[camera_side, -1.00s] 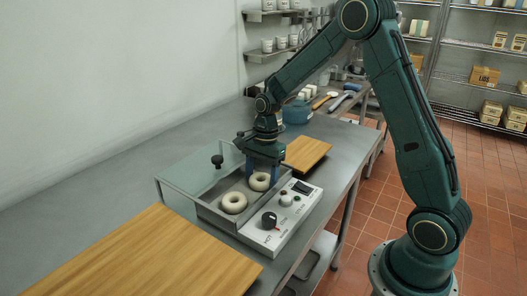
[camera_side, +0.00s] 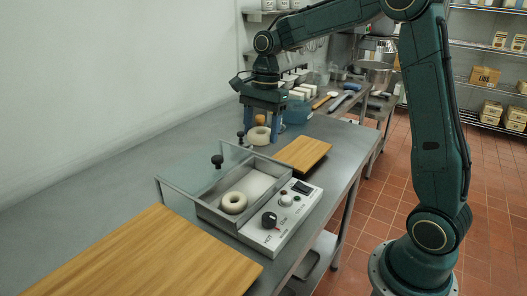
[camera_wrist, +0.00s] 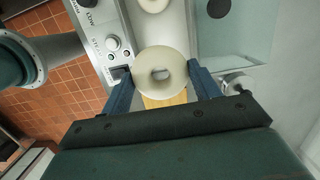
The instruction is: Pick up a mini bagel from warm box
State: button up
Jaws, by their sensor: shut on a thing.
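My gripper (camera_side: 262,126) is shut on a pale mini bagel (camera_side: 258,136) and holds it in the air above the far end of the warm box. In the wrist view the held bagel (camera_wrist: 160,73) sits between the two blue fingers, its hole facing the camera. The warm box (camera_side: 205,210) is a metal tray with a clear lid (camera_side: 190,180) standing open on its left side. A second bagel (camera_side: 233,202) lies inside the box, towards its near end. It shows partly at the top edge of the wrist view (camera_wrist: 152,4).
A control panel (camera_side: 275,225) with a dark knob runs along the box's right side. One wooden board (camera_side: 303,153) lies beyond the box and a larger one (camera_side: 150,260) in front. A blue pot (camera_side: 298,112) stands behind the gripper.

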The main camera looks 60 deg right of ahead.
jog(key=shift+r, duration=2.8)
